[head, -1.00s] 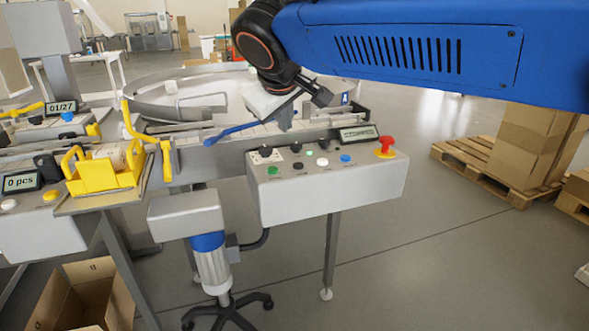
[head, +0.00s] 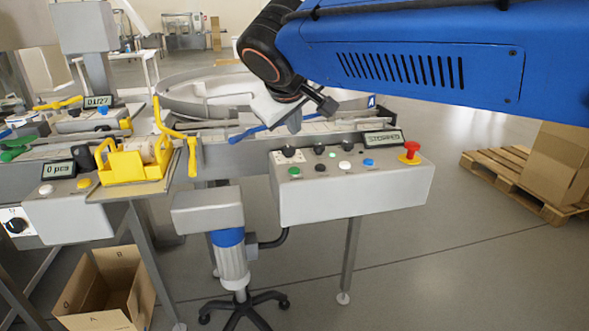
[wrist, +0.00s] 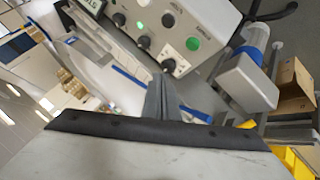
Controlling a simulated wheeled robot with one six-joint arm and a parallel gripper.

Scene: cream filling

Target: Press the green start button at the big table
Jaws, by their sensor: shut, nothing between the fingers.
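The grey control box (head: 350,200) of the big table stands on a leg in the middle of the head view. A green button (head: 294,171) sits at the left of its sloping panel; it also shows in the wrist view (wrist: 192,43). A paler green lamp (head: 332,155) is near the panel's middle, and it glows in the wrist view (wrist: 140,25). The panel display (head: 383,140) reads STOPPED. My gripper (head: 296,124) is shut and empty, above and behind the panel's left back edge. In the wrist view its fingers (wrist: 160,88) point toward the panel, apart from the green button.
A red mushroom button (head: 411,148) is at the panel's right end. Black, white and blue controls are near the green one. A yellow holder (head: 125,168) and a counter box (head: 60,205) are at left. An open carton (head: 105,290) and a wheeled stand (head: 232,262) are below.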

